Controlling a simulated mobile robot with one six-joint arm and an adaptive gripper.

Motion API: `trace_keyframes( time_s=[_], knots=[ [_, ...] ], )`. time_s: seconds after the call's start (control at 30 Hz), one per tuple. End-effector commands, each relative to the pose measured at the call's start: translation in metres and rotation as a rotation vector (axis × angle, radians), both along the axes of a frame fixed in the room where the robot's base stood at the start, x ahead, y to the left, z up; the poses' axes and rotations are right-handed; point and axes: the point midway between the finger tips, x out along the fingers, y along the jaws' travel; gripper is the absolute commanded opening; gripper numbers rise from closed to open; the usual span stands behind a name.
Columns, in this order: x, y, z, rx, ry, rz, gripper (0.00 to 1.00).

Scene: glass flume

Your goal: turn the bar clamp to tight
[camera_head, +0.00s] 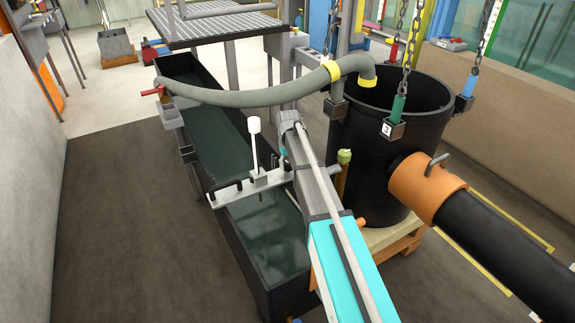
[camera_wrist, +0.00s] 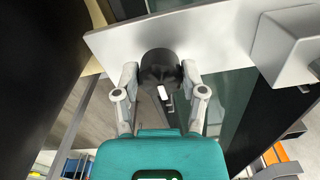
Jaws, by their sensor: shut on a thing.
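The bar clamp's black ribbed knob (camera_wrist: 158,64) sits between the two fingers of my gripper (camera_wrist: 160,78) in the wrist view. My gripper is shut on this knob, with one finger on either side. A pale grey metal bar (camera_wrist: 205,38) runs just beyond the knob. In the head view a pale bar (camera_head: 229,192) crosses the long dark water trough, with a white-topped upright rod (camera_head: 255,143) on it. My arm hides the knob and most of my gripper there. How tight the clamp is cannot be told.
The dark trough (camera_head: 262,270) holds greenish water. A grey hose (camera_head: 250,97) arches above it to a large black tank (camera_head: 372,180) close to the right of my arm. Chains hang over the tank. A black pipe (camera_head: 500,235) with an orange collar lies at right. Floor at left is clear.

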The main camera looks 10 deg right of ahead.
Motion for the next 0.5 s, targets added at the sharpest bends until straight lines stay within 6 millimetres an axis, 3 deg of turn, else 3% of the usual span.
trace_keyframes(
  time_s=[0.5],
  knots=[
    [0.0007, -0.0011, -0.0001, 0.000, -0.001, 0.492, 0.06]
  ],
)
